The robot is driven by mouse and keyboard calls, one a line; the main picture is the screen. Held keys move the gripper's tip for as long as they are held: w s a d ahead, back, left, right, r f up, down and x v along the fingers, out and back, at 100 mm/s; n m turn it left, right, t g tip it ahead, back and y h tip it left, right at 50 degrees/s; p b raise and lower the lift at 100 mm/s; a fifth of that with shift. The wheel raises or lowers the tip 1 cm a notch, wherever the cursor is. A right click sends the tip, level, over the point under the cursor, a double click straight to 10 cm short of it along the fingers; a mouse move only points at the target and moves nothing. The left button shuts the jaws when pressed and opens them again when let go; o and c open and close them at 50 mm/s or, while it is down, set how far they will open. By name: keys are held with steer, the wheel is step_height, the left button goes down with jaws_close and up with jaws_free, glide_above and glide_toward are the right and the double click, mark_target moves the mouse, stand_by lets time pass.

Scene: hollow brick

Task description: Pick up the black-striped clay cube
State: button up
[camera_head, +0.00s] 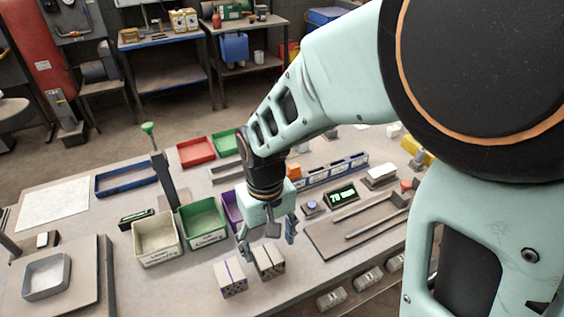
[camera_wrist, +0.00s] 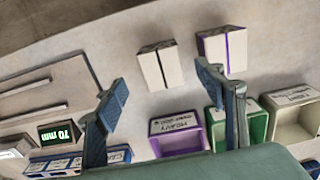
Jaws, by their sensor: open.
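The black-striped clay cube (camera_head: 269,262) is a pale grey block with a dark stripe across its top and dark holes in its front. It stands upright near the table's front edge, and also shows in the wrist view (camera_wrist: 157,66). The purple-striped cube (camera_head: 231,278) stands just left of it, with a small gap; in the wrist view (camera_wrist: 222,49) it is on the right. My gripper (camera_head: 267,241) is open and empty, above and slightly behind the black-striped cube. In the wrist view its fingers (camera_wrist: 160,91) are spread and neither holds the cube.
A cream bin (camera_head: 157,252), a green bin (camera_head: 204,233) and a partly hidden purple bin (camera_wrist: 177,138) stand behind the cubes. A display (camera_head: 342,195) reads 70 mm. A board with rails (camera_head: 330,241) lies right of the cubes. Bare tabletop (camera_head: 188,285) lies left of them.

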mark_target(268, 255)
steer(key=shift+w+a+f, duration=0.1)
steer(key=shift+f, duration=1.5)
steer(key=shift+w+a+f, duration=0.1)
steer(key=shift+f, duration=1.5)
steer(key=shift+c, duration=0.7)
steer(key=c, duration=1.2)
